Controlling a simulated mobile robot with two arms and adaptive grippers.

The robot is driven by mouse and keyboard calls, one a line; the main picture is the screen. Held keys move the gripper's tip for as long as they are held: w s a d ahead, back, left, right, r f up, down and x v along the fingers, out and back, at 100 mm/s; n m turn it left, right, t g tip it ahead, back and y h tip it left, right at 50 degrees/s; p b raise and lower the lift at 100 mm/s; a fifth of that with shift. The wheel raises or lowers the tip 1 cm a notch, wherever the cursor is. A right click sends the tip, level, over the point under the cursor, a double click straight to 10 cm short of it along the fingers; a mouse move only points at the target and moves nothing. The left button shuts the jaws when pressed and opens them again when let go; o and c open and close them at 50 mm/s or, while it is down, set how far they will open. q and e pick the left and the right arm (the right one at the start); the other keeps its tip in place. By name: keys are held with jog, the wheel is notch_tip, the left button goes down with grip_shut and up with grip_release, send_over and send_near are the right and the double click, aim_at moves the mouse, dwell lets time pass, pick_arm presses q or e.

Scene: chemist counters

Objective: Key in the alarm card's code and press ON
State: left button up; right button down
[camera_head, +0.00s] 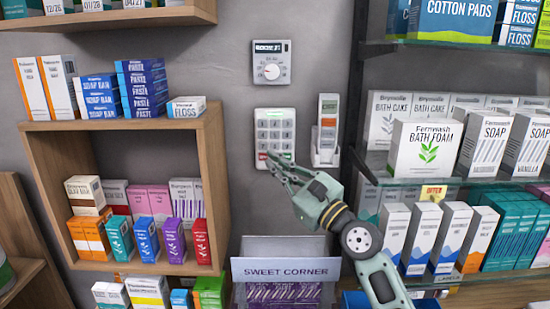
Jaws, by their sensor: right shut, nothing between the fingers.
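The alarm keypad (274,128) is a white panel with rows of grey buttons, fixed to the grey wall. A red key shows at its lower left and a green strip near its bottom edge, partly covered. My right gripper (272,160) is shut and empty, its fingertips in front of the keypad's bottom row. I cannot tell whether they touch it. The rest of the gripper and its arm reach in from the lower right. I cannot make out an alarm card or any code. My left gripper is not in view.
A thermostat-like dial box (271,63) is above the keypad. A white wall holder with a handset (327,128) is just to its right. Wooden shelves (118,125) with boxes stand left, glass shelves (450,182) right. A "Sweet Corner" bin (286,270) is below.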

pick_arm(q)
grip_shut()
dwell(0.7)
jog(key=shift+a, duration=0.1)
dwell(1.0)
